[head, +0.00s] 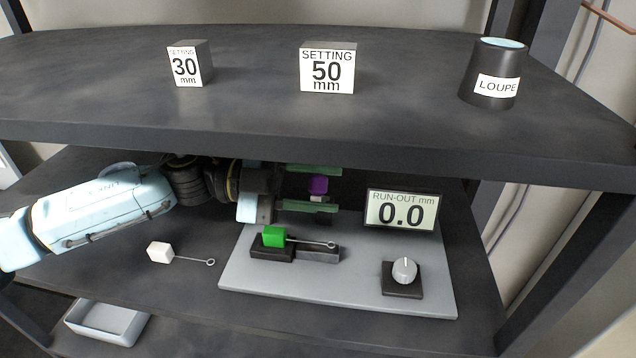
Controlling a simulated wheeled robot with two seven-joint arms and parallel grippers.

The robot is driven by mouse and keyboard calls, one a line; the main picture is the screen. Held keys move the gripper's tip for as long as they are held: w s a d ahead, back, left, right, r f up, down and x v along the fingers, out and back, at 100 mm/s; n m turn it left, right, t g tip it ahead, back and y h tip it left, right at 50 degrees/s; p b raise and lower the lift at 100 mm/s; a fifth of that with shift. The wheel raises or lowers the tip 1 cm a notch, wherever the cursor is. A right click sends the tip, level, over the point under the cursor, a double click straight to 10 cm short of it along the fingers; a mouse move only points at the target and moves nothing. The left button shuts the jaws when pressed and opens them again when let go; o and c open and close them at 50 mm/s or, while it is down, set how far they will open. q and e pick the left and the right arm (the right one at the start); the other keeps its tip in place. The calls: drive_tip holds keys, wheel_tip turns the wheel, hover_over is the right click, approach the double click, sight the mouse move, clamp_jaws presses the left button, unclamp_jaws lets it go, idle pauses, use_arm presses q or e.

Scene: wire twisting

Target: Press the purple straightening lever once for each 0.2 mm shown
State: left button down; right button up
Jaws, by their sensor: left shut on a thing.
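The run-out display (401,211) stands to the right and reads 0.0 mm. A green block (275,237) with a wire ending in a loop (311,243) sits on a dark fixture on the grey board (340,295), below the gripper. My right gripper is not in view.
A grey knob (404,270) stands on the board's right. A white block with a looped wire (159,252) lies left of the board, and a pale tray (107,322) is lower left. The upper shelf (300,130) overhangs my arm, bearing 30 mm (186,68) and 50 mm (327,70) setting blocks and a loupe (492,75).

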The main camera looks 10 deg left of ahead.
use_arm(q)
drive_tip(key=shift+s+m+b, duration=0.1)
drive_tip(key=shift+m+b, duration=0.2)
drive_tip(key=shift+m, duration=0.1)
drive_tip(key=s+f+m+b, duration=0.2)
drive_tip(key=f+m+b, duration=0.1)
drive_tip(key=s+f+m+b, duration=0.1)
drive_tip(key=f+m, duration=0.1)
drive_tip(key=shift+b, duration=0.4)
drive_tip(key=shift+s+f, duration=0.3)
drive_tip(key=shift+f, duration=0.4)
